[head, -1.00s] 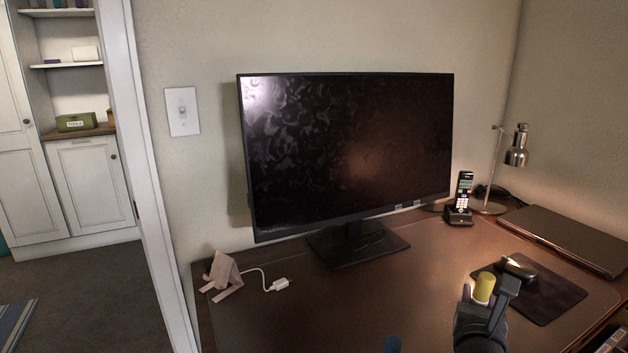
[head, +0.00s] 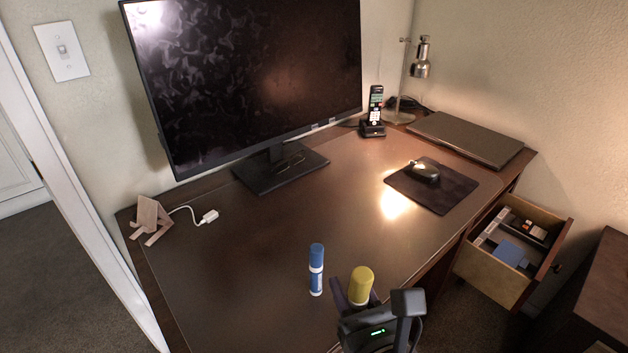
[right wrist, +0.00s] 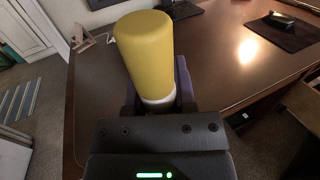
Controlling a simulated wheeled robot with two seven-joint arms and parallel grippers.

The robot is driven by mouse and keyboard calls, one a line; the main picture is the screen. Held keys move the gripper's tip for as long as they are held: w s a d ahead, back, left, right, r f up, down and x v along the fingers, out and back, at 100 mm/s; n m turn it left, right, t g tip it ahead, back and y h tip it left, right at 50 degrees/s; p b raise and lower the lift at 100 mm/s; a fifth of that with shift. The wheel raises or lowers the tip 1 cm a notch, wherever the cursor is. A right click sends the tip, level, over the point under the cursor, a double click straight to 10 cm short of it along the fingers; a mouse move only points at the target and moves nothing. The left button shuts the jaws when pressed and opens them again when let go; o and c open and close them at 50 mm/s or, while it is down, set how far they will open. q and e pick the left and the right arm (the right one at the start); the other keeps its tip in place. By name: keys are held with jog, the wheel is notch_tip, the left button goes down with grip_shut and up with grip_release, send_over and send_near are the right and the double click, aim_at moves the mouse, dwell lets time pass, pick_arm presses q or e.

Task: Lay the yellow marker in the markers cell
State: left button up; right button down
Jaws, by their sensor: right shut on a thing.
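The yellow marker (head: 361,286) is in my right gripper (head: 358,300), its yellow end up, near the front edge of the desk. In the right wrist view the yellow marker (right wrist: 146,50) stands up between the fingers, with a white band low on it; its lower part is hidden. My right gripper is shut on it. An open drawer (head: 487,274) at the right has divided cells with items, including a blue one; I cannot tell which cell is for markers. My left gripper is not in view.
A monitor (head: 250,75) stands at the back of the desk. A mouse (head: 424,169) lies on a dark pad (head: 449,192), with a closed laptop (head: 466,138), phone (head: 375,112) and lamp (head: 420,62) behind. A wooden stand (head: 150,218) is at the left. The middle blotter is clear.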

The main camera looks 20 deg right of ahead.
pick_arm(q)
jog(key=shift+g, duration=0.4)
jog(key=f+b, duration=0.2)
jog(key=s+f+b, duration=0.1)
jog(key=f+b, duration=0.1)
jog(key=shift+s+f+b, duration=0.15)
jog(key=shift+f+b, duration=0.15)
pick_arm(e)
jog(key=w+d+f+m+g+h, duration=0.1)
jog(key=w+d+m+g+h, duration=0.2)
jog(key=w+d, duration=1.6)
jog(key=w+m+h, duration=0.2)
jog(key=m+h, duration=0.2)
jog(key=h, duration=0.3)
jog(key=shift+w+d+f, duration=0.2)
jog(key=shift+w+f, duration=0.15)
jog(key=shift+w, duration=0.05)
